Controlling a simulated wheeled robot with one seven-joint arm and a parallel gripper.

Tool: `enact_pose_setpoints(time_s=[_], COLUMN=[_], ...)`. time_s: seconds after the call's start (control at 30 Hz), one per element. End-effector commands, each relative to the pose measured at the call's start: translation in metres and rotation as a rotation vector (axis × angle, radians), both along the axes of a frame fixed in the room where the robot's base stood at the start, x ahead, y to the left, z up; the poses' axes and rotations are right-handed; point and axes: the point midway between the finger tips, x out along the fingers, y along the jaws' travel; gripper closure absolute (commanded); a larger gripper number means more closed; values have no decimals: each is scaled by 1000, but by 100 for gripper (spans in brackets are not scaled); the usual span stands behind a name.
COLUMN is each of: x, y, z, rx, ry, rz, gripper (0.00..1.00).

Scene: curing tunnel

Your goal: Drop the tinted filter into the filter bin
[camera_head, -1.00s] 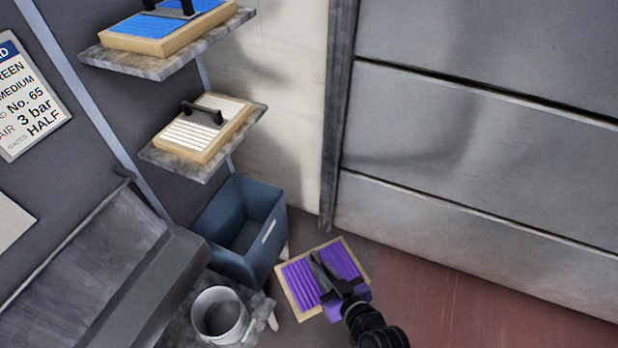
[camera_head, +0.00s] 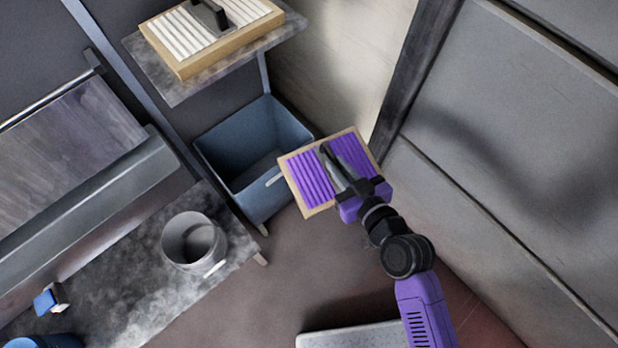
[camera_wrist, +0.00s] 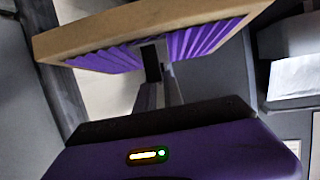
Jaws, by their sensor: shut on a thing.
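The tinted filter (camera_head: 308,183) is a square panel with purple pleats in a pale wooden frame. My gripper (camera_head: 335,165) is shut on its handle and holds it in the air. In the wrist view the filter (camera_wrist: 150,35) spans the top of the picture, above the gripper's fingers (camera_wrist: 158,85). The filter bin, a blue-grey open box (camera_head: 238,205), stands just left of the filter. The filter's left edge overlaps the bin's right side in the head view. Its height over the rim is hard to tell. The part of the bin's inside that shows looks empty.
A shelf above the bin bears a white-pleated filter (camera_head: 212,35). A grey bucket (camera_head: 178,240) stands on a worn bench (camera_head: 130,305) at the lower left. Grey panels (camera_head: 500,150) close off the right. The floor below the filter is partly clear.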

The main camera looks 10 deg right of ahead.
Motion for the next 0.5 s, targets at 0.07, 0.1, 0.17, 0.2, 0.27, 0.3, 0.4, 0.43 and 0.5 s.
enact_pose_setpoints(time_s=[0.07, 0.1, 0.17, 0.2, 0.27, 0.3, 0.4, 0.43, 0.5], x=[0, 0, -2, -4, -6, -7, -9, -9, -8], y=[23, 32, 44, 51, 60, 64, 71, 73, 75], z=[-5, -1, 4, 6, 11, 13, 18, 19, 20], rx=[9, 14, 19, 22, 25, 27, 31, 30, 31], ry=[-34, -49, -67, -78, -92, -97, -109, -111, -112], rz=[73, 105, 147, 170, 201, 216, 240, 244, 248], gripper=[100, 100, 100, 100, 100, 100, 100, 100, 100])
